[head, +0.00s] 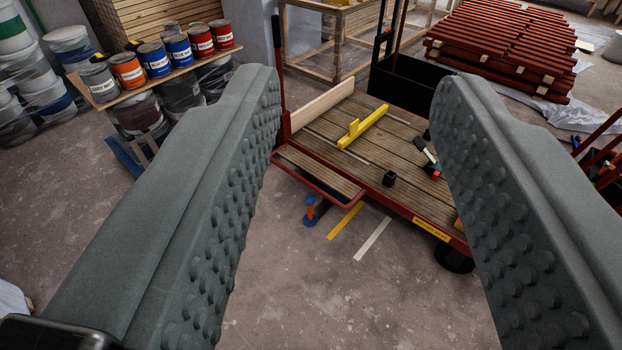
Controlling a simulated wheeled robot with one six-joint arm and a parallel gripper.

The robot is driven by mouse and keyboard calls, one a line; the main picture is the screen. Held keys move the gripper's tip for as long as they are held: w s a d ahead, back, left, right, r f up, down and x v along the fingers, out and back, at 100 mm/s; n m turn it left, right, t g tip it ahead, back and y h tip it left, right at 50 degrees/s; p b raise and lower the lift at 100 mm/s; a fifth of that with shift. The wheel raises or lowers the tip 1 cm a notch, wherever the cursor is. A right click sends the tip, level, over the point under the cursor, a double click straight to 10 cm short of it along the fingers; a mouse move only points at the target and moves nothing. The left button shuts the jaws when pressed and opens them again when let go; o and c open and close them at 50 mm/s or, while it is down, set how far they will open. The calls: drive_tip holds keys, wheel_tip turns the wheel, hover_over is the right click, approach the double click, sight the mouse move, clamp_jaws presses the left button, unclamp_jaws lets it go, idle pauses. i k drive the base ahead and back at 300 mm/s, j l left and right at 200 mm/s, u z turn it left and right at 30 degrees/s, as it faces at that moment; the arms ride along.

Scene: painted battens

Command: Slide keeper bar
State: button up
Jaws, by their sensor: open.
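A yellow bar (363,127) with a short upright tab lies on the wooden deck of a red-framed cart (400,180); it looks like the keeper bar. Thin pale strips lie on the deck beside it. My gripper (355,95) is open and empty. Its two grey, studded fingers stand wide apart in the foreground, with the bar showing in the gap between them, well beyond and below the fingertips. The right finger hides part of the cart's right side.
Paint cans (158,60) stand on a shelf at left. Stacked red battens (505,45) lie at back right. The concrete floor (300,290) before the cart is mostly clear.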

sight(356, 130)
drive_tip(key=i+l, duration=0.15)
drive_tip(key=i, duration=1)
drive_tip(key=i+l+z, duration=0.1)
drive_tip(key=i, duration=1)
